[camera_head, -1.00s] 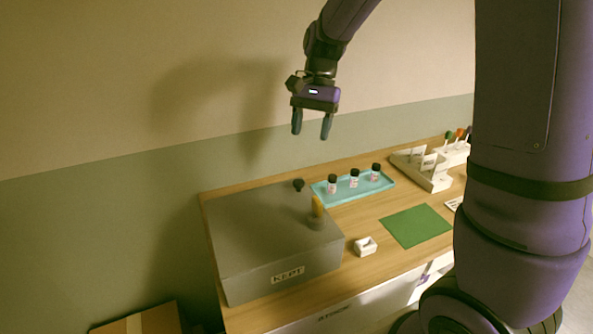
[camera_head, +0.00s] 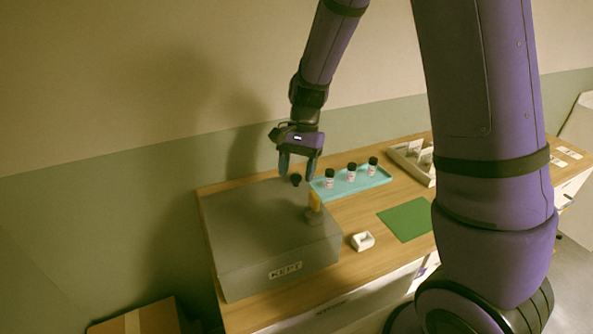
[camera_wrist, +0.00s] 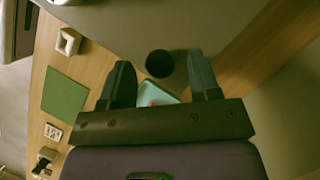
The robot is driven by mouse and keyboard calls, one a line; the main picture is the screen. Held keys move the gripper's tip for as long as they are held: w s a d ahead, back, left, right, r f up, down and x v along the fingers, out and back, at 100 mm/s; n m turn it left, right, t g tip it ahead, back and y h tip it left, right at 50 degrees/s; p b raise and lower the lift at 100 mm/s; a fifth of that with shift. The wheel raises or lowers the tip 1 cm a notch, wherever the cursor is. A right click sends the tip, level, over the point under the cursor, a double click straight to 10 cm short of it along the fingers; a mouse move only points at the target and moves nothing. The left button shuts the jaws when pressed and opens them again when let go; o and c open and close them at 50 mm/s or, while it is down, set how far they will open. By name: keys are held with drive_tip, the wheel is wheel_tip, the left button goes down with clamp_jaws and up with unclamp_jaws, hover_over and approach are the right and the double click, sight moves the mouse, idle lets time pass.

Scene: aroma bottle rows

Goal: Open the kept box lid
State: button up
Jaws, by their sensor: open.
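The kept box (camera_head: 250,230) is a grey box at the left end of the wooden table, with a label reading KEPT on its front. Its lid looks shut. A dark round knob (camera_head: 296,179) stands near the box's back right edge; it also shows in the wrist view (camera_wrist: 159,64). My gripper (camera_head: 298,180) is open and points down, close over the dark knob. In the wrist view the knob lies between and just beyond the fingertips; I cannot tell whether they touch it.
A light blue tray (camera_head: 372,183) with three small dark-capped bottles stands right of the box. A white holder (camera_head: 362,241) and a green mat (camera_head: 405,220) lie on the table. A white rack (camera_head: 410,165) is farther right. The wall is close behind.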

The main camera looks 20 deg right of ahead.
drive_tip(key=shift+a+f, duration=0.1)
drive_tip(key=shift+f, duration=0.1)
clamp_jaws()
drive_tip(key=shift+r, duration=0.15)
